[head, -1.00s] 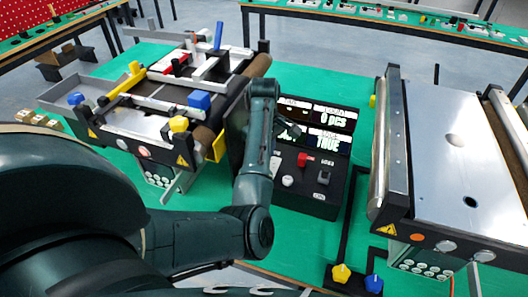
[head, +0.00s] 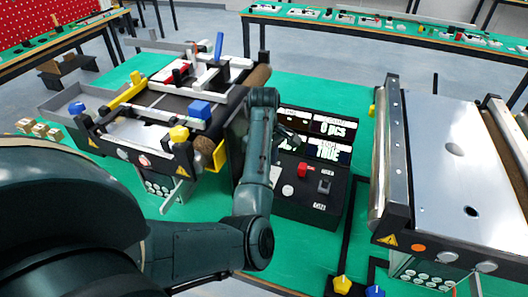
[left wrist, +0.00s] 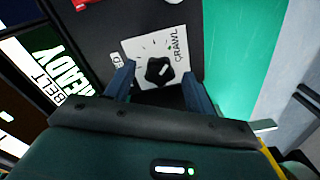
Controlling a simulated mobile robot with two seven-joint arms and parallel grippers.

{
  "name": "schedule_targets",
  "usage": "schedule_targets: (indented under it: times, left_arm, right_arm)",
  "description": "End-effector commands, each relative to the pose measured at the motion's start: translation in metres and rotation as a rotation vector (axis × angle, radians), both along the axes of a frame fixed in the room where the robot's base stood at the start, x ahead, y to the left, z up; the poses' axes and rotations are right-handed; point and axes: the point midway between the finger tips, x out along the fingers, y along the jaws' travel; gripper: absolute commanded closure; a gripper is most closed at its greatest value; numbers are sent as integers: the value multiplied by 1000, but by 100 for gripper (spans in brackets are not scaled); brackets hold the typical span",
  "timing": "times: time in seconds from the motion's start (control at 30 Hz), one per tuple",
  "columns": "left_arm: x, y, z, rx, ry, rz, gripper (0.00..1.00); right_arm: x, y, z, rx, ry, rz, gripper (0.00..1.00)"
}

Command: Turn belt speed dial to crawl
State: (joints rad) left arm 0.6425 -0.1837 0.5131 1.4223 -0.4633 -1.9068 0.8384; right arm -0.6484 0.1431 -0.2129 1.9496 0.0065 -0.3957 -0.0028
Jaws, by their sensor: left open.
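The belt speed dial (left wrist: 158,70) is a black knob on a white plate in the left wrist view. The word CRAWL (left wrist: 180,44) is printed on the plate to its right. A pale mark shows on the knob, but I cannot tell its exact setting. My left gripper (left wrist: 158,72) is open, with its two fingers on either side of the knob in the picture; contact is not clear. In the head view my left arm (head: 258,150) reaches to the control box (head: 308,205), and the dial is not clearly seen there. My right gripper is not in view.
A conveyor (head: 150,115) stands at left and another conveyor (head: 445,150) at right. Green tabletop (head: 330,95) is bare behind the box.

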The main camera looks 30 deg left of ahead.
Motion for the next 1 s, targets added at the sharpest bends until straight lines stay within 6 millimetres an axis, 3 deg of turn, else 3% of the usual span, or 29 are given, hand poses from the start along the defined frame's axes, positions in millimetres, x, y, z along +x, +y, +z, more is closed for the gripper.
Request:
schedule_targets:
  times: [0.6, 0.8, 1.0]
  left_arm:
    - [1, -2, 110, -5, -6, 0, 46]
    - [1, -1, 127, -1, -3, -1, 46]
    - [0, 0, 130, 0, -1, 0, 46]
  right_arm:
    - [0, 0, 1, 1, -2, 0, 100]
    - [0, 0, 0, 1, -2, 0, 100]
    - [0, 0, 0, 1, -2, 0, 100]
